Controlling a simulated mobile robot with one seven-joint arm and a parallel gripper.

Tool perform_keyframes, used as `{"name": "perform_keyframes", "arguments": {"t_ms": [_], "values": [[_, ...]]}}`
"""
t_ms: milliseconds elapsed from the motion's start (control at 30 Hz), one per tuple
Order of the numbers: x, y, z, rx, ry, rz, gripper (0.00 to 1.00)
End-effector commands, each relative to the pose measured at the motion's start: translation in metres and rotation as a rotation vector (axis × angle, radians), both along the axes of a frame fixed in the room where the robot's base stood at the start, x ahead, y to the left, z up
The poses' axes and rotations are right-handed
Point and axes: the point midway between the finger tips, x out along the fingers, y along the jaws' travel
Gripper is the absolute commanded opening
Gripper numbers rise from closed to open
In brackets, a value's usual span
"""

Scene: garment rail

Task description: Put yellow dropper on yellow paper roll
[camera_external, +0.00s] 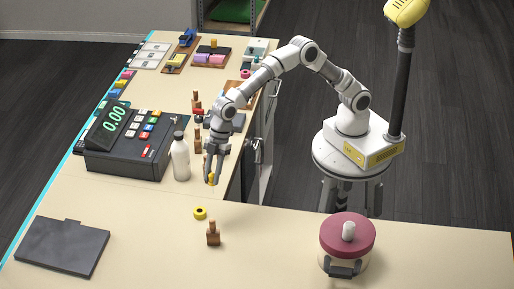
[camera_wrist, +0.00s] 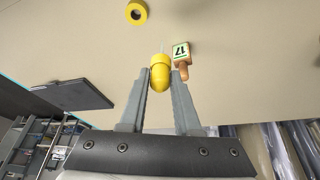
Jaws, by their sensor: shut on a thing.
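The yellow dropper (camera_wrist: 160,75) is between the two fingers of my gripper (camera_wrist: 161,80), which is shut on it. It has a rounded yellow bulb and a thin pale tip. In the external view the dropper (camera_external: 211,179) shows at the fingertips of my gripper (camera_external: 212,172), which points down near the counter's inner corner. The yellow paper roll (camera_external: 200,212) lies flat on the counter, a little below the gripper in the picture and apart from it. The roll also shows at the top of the wrist view (camera_wrist: 136,12), with a dark centre hole.
A wooden stamp (camera_external: 213,235) stands near the roll; its label reads 17 in the wrist view (camera_wrist: 181,55). A white bottle (camera_external: 180,158) and a cash register (camera_external: 130,140) stand left of my gripper. A dark flat board (camera_external: 62,247) lies at lower left. A red-topped round container (camera_external: 347,237) stands at right.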

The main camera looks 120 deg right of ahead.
Motion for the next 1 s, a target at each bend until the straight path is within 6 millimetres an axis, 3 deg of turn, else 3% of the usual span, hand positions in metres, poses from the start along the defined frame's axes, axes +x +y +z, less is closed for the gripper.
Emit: {"name": "perform_keyframes", "arguments": {"t_ms": [33,200,400,567,1000], "values": [[-0.002,-0.028,0.002,-0.001,-0.001,-0.051,0.00],[-0.014,-0.098,0.010,0.001,-0.002,-0.186,0.00],[-0.025,-0.140,0.014,0.002,-0.003,-0.270,0.00],[-0.019,-0.131,0.005,0.003,0.000,-0.281,0.00],[0.028,-0.055,-0.049,0.001,-0.001,-0.282,0.00]]}}
